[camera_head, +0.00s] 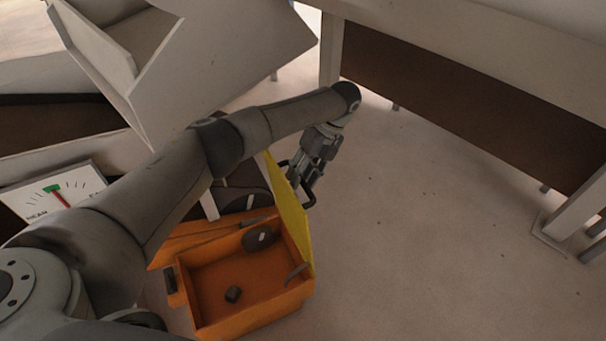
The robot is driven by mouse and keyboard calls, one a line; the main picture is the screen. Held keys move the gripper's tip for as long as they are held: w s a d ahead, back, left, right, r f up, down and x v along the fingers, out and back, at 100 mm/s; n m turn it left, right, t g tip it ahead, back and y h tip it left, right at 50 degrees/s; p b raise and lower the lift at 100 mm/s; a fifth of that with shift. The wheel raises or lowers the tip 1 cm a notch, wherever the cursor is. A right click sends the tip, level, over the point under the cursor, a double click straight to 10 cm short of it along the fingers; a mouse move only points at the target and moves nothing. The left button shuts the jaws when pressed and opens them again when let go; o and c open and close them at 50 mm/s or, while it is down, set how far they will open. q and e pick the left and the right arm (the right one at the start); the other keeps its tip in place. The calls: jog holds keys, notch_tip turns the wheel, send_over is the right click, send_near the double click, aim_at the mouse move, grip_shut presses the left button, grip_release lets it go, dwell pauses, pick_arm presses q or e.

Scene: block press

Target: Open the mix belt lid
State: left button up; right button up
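A yellow lid (292,215) stands raised, close to upright, along the right edge of an open orange box (255,318). A dark handle (309,199) sticks out from the lid's outer side. My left gripper (307,184) is at this handle, on the right side of the lid, with its fingers pointing down. The fingers are small and overlap the handle, so I cannot tell whether they are closed on it. My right gripper is not in view.
A dial sign (52,196) with a red needle is at the left. A pale bin-like structure (150,60) stands at the upper left. A table or bench (480,45) runs across the upper right. The floor (430,250) right of the box is clear.

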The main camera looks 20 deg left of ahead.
pick_arm(q)
jog(key=v, duration=0.7)
jog(key=shift+r, duration=0.15)
jog(key=shift+d, duration=0.1)
